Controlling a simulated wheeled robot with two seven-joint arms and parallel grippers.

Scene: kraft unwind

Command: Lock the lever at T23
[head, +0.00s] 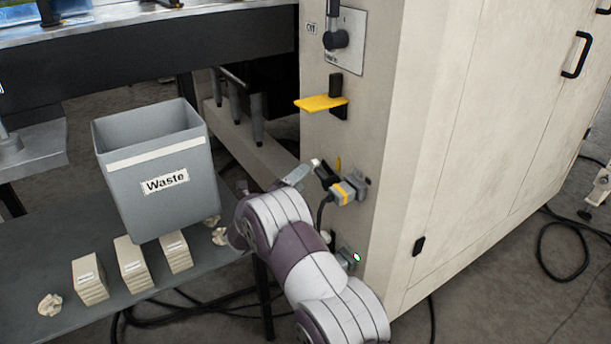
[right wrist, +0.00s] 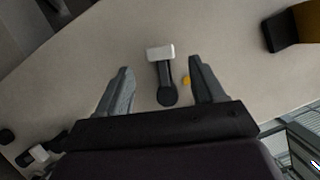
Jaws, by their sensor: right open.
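A small black lever with a white end (head: 324,175) sits on the cream cabinet's side face, low on its front corner. I cannot read a T23 label on it. In the right wrist view the lever (right wrist: 166,78) points up from its round black pivot, white end at the top. My right gripper (head: 297,175) is at the lever's left in the head view, partly hidden by my wrist. In the right wrist view the gripper (right wrist: 160,68) is open, with one finger on each side of the lever and visible gaps to both. My left gripper is out of view.
A grey plug with a yellow band (head: 346,190) is just below the lever. A yellow handle (head: 321,103) juts out above, under a black knob (head: 337,39).

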